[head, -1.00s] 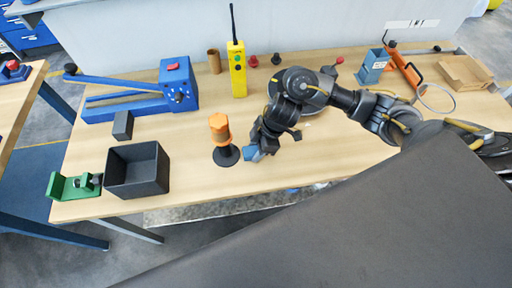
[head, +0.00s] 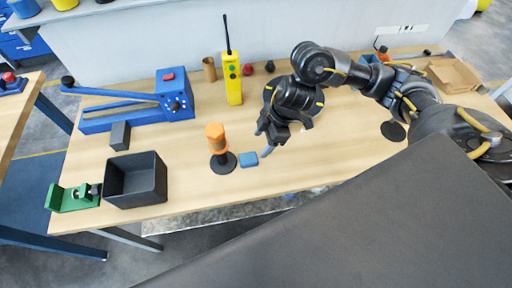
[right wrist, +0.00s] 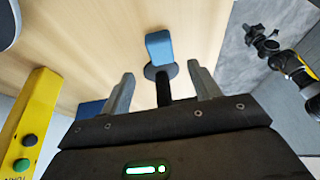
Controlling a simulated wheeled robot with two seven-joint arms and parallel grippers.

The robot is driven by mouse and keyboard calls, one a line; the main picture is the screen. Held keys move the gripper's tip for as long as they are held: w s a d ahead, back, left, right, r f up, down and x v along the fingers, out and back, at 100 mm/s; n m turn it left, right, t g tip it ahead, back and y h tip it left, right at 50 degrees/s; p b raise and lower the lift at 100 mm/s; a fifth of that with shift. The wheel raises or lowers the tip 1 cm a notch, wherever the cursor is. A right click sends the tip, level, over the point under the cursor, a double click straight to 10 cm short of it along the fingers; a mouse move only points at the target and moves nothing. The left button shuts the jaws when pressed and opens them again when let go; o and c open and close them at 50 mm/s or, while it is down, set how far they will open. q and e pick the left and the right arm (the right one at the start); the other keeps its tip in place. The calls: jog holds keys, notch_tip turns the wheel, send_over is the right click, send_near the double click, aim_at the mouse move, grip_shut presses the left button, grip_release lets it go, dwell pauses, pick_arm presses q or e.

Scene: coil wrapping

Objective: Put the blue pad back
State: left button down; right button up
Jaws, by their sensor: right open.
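The blue pad (head: 248,159) lies on the wooden table, just right of the round black base (head: 223,164) of the stand with the orange coil (head: 215,133). My right gripper (head: 266,143) is just above and to the right of the pad, open and empty. In the right wrist view the pad (right wrist: 159,45) lies on the table beyond my right gripper's spread fingers (right wrist: 161,73), apart from them. A dark arm end, likely my left gripper (right wrist: 258,38), shows small at upper right there; its jaw state is unclear.
A black open bin (head: 136,180), a green fixture (head: 74,197) and a dark block (head: 120,136) stand at left. The blue lever machine (head: 176,95) and yellow pendant (head: 232,80) stand behind. A cardboard tray (head: 452,75) is at back right.

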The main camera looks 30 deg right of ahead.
jog(key=shift+v, duration=1.65)
